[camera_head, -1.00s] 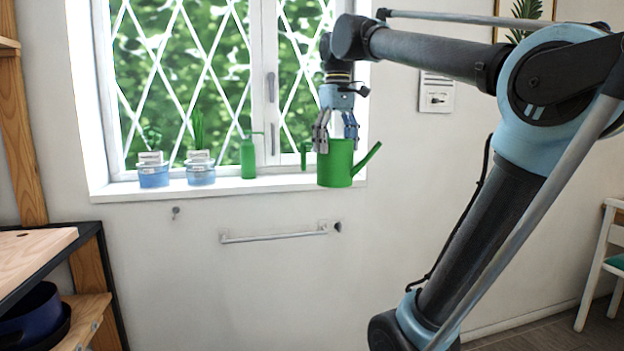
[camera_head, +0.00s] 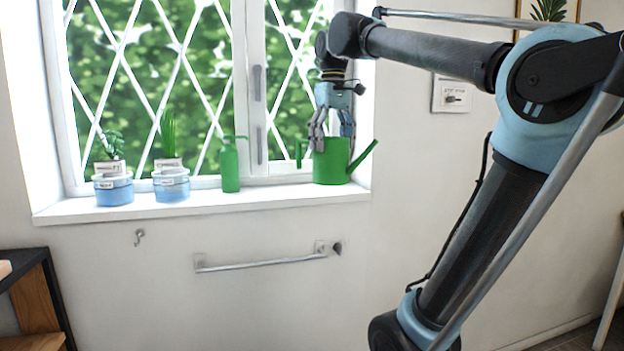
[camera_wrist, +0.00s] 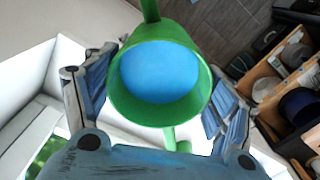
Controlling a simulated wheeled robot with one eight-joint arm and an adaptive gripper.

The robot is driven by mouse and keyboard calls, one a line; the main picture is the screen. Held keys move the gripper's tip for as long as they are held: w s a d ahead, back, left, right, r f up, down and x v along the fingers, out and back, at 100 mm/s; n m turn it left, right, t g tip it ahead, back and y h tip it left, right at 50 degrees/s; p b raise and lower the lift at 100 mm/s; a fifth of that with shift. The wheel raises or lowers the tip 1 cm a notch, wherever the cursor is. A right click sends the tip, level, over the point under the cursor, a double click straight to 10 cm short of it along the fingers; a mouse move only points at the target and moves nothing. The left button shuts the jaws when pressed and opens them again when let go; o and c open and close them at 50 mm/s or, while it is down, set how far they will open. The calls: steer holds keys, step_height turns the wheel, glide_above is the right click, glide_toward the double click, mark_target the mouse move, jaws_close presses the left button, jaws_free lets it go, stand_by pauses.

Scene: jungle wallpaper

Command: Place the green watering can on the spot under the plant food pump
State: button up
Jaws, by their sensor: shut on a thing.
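The green watering can (camera_head: 330,164) is upright at the right end of the window sill, its spout to the right and its handle to the left. My gripper (camera_head: 331,142) is shut on its upper rim from above. In the wrist view the can (camera_wrist: 160,112) lies between my two fingers (camera_wrist: 157,98), with a blue surface inside it. I cannot tell whether its base touches the sill. A green pump bottle (camera_head: 230,165) stands on the sill left of the can, its nozzle pointing right. No marked spot shows.
Two blue-and-white plant pots (camera_head: 113,188) (camera_head: 171,183) stand at the sill's left. The white sill (camera_head: 270,198) has free room between bottle and can. A towel rail (camera_head: 262,264) and a hook (camera_head: 139,237) are on the wall below. Wooden shelves (camera_wrist: 272,80) show in the wrist view.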

steer(key=w+a, duration=0.3)
steer(key=w, duration=0.6)
steer(key=w+a, duration=0.2)
steer(key=w, duration=0.7)
step_height(320, 180, down, 7)
steer(key=shift+w+a, duration=0.2)
steer(key=shift+a, duration=0.05)
steer(key=o, duration=2.1)
steer(key=shift+f, duration=0.15)
step_height(320, 180, up, 12)
steer(key=shift+r, duration=0.15)
